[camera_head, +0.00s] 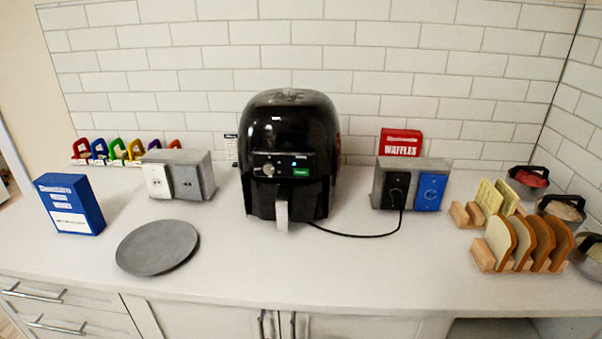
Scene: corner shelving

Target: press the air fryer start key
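A black air fryer (288,150) stands upright on the white counter, near the middle of the view and close to the tiled wall. Its front panel carries a round grey knob (268,169) and a small green key or display (301,172) with a light above it. The lettering on the green part is too small to read. A pale handle (282,208) sticks out below the panel. A black cord runs from the fryer to an outlet box on the right. Neither of my grippers shows in this view.
A grey plate (157,247), a blue box (69,205) and a grey outlet box (178,174) stand left. Right are another outlet box (410,184), a red waffles box (401,142), bread slices (520,243) in racks and bowls (528,178). The counter before the fryer is clear.

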